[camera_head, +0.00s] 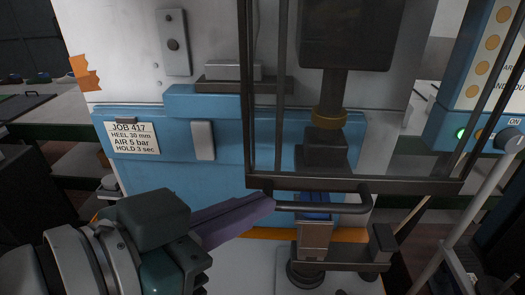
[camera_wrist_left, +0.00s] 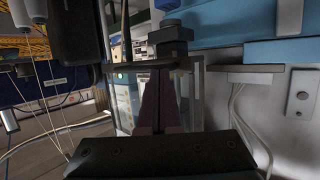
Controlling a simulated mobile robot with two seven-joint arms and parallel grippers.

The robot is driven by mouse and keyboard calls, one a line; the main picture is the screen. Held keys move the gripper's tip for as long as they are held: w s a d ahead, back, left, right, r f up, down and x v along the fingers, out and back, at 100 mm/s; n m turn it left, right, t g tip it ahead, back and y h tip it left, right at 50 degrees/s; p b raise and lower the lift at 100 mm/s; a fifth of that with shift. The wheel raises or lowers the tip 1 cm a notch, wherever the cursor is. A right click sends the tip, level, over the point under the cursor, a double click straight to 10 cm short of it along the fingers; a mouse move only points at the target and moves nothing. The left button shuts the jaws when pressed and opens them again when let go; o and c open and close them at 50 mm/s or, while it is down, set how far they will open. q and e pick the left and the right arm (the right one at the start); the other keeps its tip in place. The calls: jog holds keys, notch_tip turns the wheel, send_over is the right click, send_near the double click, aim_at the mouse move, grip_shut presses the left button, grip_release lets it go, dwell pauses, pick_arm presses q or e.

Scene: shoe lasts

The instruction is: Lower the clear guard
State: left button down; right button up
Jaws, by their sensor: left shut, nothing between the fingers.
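The clear guard (camera_head: 400,186) is a see-through panel in a dark frame at the front of the blue and white press. Its bottom bar crosses just below the press's ram pad (camera_head: 322,150), above the lower fixture (camera_head: 316,235). A dark bar handle (camera_head: 325,208) sticks out below the bar. My left gripper (camera_head: 272,202) has purple fingers, shut and empty, with tips by the handle's left end. I cannot tell whether they touch it. The left wrist view shows the fingers (camera_wrist_left: 160,100) pointing at the dark guard frame (camera_wrist_left: 140,67). My right gripper is not in view.
A job card (camera_head: 131,138) is on the blue press front. A control box (camera_head: 480,110) with a lit green light stands at right. A grey rod (camera_head: 470,215) slants up at the lower right. Dark benches stand at the left.

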pick_arm(q)
notch_tip(320, 180, down, 22)
jog(key=b, duration=1.5)
jog(key=shift+r, duration=0.1)
